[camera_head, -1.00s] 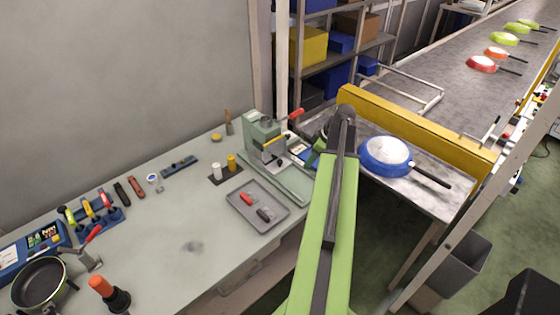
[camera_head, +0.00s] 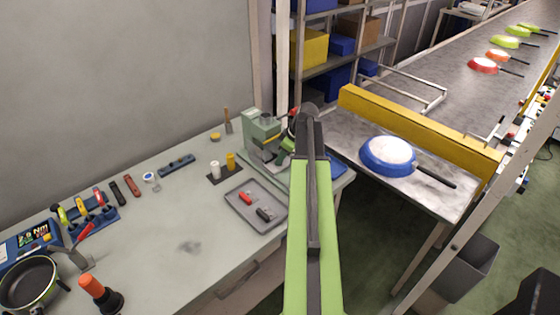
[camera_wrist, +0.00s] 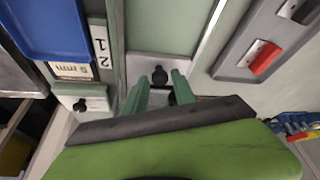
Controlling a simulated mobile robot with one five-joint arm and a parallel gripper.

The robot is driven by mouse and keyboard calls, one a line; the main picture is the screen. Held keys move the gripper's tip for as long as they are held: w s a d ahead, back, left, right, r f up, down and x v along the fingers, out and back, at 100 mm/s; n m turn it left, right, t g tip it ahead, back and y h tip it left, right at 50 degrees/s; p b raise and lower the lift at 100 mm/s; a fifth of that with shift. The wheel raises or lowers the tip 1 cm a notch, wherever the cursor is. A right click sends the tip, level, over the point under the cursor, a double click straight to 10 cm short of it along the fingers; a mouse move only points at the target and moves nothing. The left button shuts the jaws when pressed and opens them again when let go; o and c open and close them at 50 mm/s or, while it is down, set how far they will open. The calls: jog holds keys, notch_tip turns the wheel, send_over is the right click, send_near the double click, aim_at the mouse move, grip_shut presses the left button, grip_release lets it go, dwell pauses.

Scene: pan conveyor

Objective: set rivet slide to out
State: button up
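My gripper (camera_wrist: 160,90) is open in the wrist view, its two green fingers apart. A black knob (camera_wrist: 160,75) on a pale metal plate lies just beyond and between the fingertips. It looks like the knob of a slide in the green fixture, but I cannot tell for sure that it is the rivet slide. A second black knob (camera_wrist: 81,105) sits on a pale block at the left, near labels reading "5 mm" and "1 2". In the head view my arm covers the gripper and much of the fixture beside the green press (camera_head: 262,135).
A grey tray (camera_head: 235,208) with red and black pieces lies beside the fixture; it also shows in the wrist view (camera_wrist: 228,62). A blue tray (camera_wrist: 45,28) is at the wrist view's upper left. A blue pan (camera_head: 388,156) lies on the conveyor side.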

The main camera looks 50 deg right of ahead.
jog(key=shift+c, duration=0.4)
grip_shut()
dwell(0.8)
